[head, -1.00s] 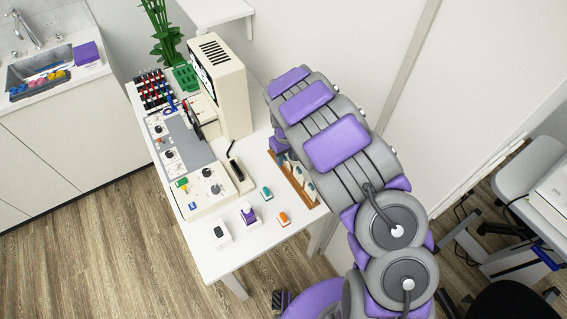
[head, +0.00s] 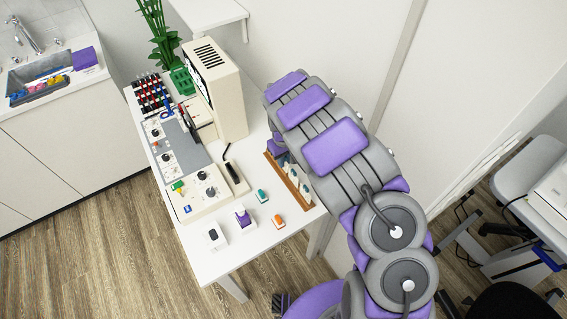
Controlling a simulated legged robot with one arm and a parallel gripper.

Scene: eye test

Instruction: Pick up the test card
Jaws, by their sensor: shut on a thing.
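I cannot pick out the test card for certain. A brown wooden rack (head: 291,183) with several pale, teal-marked pieces stands at the table's right edge, partly behind my arm. My gray and purple arm fills the right middle of the head view and bends down behind itself. A small purple part shows beside the rack's far end, probably of my arm. My gripper's jaws and anything in them are hidden behind the arm.
The white table (head: 239,254) holds a beige control panel (head: 203,187), a tall beige case (head: 221,90), and small white-and-black (head: 215,236), purple (head: 243,217), teal (head: 262,196) and orange (head: 279,222) pieces. A sink (head: 38,78) is far left. A gray chair (head: 528,163) is right.

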